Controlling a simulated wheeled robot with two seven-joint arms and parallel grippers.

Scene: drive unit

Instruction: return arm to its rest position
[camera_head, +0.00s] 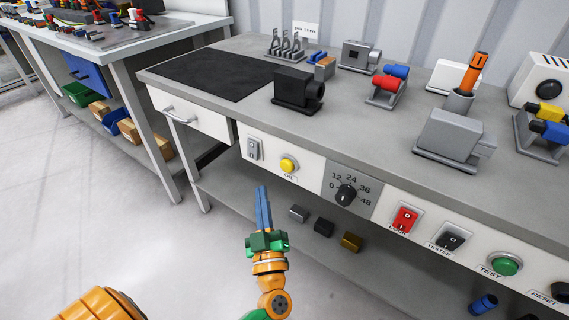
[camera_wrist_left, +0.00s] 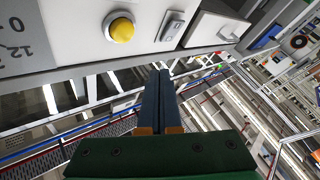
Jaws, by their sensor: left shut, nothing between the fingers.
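My left gripper (camera_head: 263,207) is shut and empty, with its blue fingers together. It is in front of the workbench, below the yellow button (camera_head: 288,165) in the head view, and apart from the panel as far as I can tell. Its fingers (camera_wrist_left: 161,90) also show in the left wrist view, pointing toward the bench front below the yellow button (camera_wrist_left: 121,29) and a grey switch. My left arm (camera_head: 272,300) comes in from the bottom of the head view. My right gripper is not in view.
The grey bench top (camera_head: 240,108) carries a black mat, a black motor-like block (camera_head: 297,88) and several grey fixtures. The front panel holds a drawer (camera_head: 185,115), a dial (camera_head: 346,193), a red switch (camera_head: 404,218) and a green button (camera_head: 504,265). The floor at left is clear.

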